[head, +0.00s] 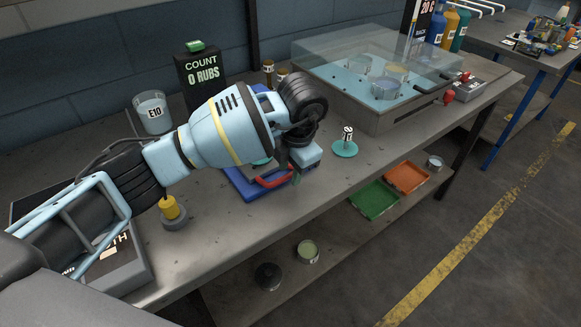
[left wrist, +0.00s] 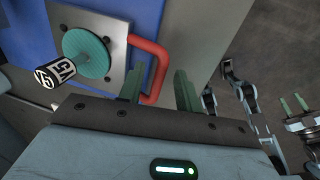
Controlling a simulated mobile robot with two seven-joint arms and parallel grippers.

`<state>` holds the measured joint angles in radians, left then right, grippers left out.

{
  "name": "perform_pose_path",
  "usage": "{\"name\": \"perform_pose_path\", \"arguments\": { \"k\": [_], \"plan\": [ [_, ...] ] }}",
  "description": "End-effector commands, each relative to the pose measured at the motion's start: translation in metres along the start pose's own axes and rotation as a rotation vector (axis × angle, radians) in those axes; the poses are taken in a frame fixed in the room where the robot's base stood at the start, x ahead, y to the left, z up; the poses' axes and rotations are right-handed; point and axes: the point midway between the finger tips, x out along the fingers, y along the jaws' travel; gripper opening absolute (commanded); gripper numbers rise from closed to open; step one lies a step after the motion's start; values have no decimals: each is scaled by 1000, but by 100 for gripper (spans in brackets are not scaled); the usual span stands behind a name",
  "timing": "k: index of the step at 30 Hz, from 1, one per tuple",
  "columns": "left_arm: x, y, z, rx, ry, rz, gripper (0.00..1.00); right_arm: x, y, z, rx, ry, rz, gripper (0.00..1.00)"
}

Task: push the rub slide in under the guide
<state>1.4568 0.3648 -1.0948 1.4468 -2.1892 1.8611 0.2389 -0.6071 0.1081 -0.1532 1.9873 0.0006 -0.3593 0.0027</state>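A blue base (head: 240,187) sits on the bench in the head view, largely behind my left arm. In the left wrist view a grey metal plate (left wrist: 118,42), which seems to be the rub slide, carries a red handle (left wrist: 160,62). A teal disc with a black-and-white labelled weight (left wrist: 50,76) stands on the plate. The handle also shows in the head view (head: 273,180). My left gripper (left wrist: 160,88) is open, with the handle's bar between its green fingers; contact cannot be told. My right gripper (left wrist: 293,104) shows open and empty. I cannot make out the guide.
A black counter (head: 202,75) reads "0 RUBS". A small weight on a teal disc (head: 345,148) stands right of the gripper. A clear-lidded bath (head: 390,75) stands behind it. Green (head: 374,201) and orange (head: 407,177) trays lie on the lower shelf.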

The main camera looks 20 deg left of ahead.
Motion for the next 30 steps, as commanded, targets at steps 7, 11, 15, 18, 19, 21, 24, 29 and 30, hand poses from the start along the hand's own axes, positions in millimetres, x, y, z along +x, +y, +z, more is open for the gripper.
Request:
{"name": "perform_pose_path", "arguments": {
  "k": [7,11,15,18,19,21,24,29,30],
  "plan": [
    [0,0,0,0,1,0,13,0,1,0,-3,-1,0,36],
    [0,0,0,0,1,0,0,0,1,0,-6,-1,0,36],
    [0,0,0,0,1,0,0,0,2,1,-8,-2,0,36],
    [0,0,0,0,1,0,0,0,2,1,-9,-2,0,36],
    [0,2,0,-1,1,0,0,0,2,2,-9,-3,-1,36],
    [2,8,0,-3,2,0,0,0,2,4,-8,-7,-1,36],
    [8,30,0,-6,5,1,0,2,2,11,-7,-19,-2,36],
    [19,76,1,-7,7,-1,0,6,0,28,-3,-47,-5,36],
    [22,88,1,-8,7,0,0,7,0,32,-1,-53,-6,36]
  ]
}}
